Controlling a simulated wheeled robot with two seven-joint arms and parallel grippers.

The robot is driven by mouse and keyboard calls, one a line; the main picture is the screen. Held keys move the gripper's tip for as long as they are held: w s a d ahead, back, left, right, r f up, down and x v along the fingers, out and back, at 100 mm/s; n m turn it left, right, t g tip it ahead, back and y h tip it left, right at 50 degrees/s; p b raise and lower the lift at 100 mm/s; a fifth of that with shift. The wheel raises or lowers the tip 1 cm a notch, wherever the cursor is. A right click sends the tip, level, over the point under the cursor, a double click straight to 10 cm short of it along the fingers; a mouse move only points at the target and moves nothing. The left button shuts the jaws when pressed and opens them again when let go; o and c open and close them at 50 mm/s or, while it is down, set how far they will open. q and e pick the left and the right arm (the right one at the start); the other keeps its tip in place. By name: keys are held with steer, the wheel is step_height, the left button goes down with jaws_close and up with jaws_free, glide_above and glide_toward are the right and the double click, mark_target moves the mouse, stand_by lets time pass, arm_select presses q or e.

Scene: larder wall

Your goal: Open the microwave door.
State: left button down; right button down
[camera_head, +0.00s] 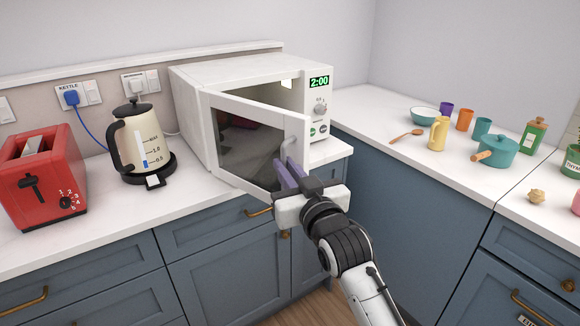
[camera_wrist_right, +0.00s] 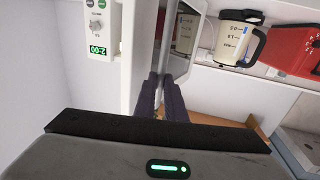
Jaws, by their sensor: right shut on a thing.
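The white microwave (camera_head: 235,75) stands on the counter in the corner, its green display reading 2:00. Its door (camera_head: 258,113) is hinged at the left and stands partly open, with a gap at the right side. My right gripper (camera_head: 287,172) is at the door's free right edge, shut on the door handle (camera_head: 290,147). In the right wrist view the fingers (camera_wrist_right: 162,95) reach to the edge of the door (camera_wrist_right: 187,40); the handle is mostly hidden between them. My left gripper is not in view.
A cream kettle (camera_head: 140,138) stands left of the microwave, near the door's hinge side, with a red toaster (camera_head: 42,180) further left. Several cups, a teal pot (camera_head: 494,150) and a spoon (camera_head: 407,135) lie on the right counter.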

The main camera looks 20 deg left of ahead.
steer(key=shift+s+a+r, duration=0.2)
steer(key=shift+a+r, duration=0.15)
steer(key=shift+a, duration=0.1)
steer(key=c, duration=2.1)
jaws_free()
steer(key=shift+o, duration=1.3)
steer(key=shift+w+a+f, duration=0.15)
steer(key=shift+a+f, duration=0.1)
steer(key=shift+a, duration=0.05)
steer(key=v, duration=1)
steer(key=shift+d+b, duration=0.45)
